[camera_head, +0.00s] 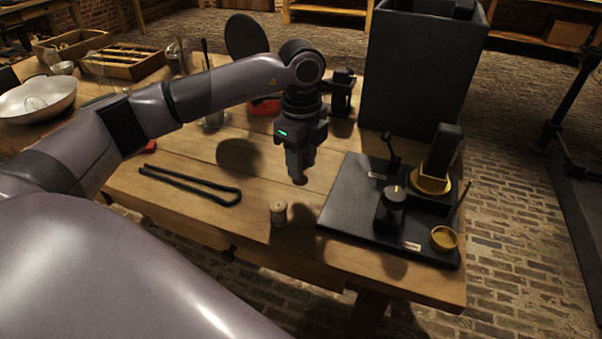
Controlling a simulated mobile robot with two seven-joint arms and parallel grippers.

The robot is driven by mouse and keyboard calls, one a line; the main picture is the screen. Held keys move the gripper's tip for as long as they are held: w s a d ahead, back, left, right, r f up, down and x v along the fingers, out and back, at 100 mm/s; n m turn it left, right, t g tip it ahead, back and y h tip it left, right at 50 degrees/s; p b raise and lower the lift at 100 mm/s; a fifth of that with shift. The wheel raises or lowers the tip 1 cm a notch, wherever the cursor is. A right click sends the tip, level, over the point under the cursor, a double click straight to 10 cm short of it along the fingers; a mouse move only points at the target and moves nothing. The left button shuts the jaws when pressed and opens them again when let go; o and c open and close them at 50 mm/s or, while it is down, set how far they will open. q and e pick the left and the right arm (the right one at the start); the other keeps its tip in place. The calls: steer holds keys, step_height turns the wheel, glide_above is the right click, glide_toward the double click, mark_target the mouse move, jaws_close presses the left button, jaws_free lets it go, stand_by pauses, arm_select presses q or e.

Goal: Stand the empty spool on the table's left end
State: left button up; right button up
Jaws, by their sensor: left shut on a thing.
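The table's left end is partly hidden by my left arm. My right gripper is not in view.
A white bowl (38,98) and wooden trays (122,60) occupy the far left.

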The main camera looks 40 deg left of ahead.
arm_select(q)
step_height(320, 180, down, 4)
steer(key=shift+r, duration=0.15)
steer(key=o, duration=1)
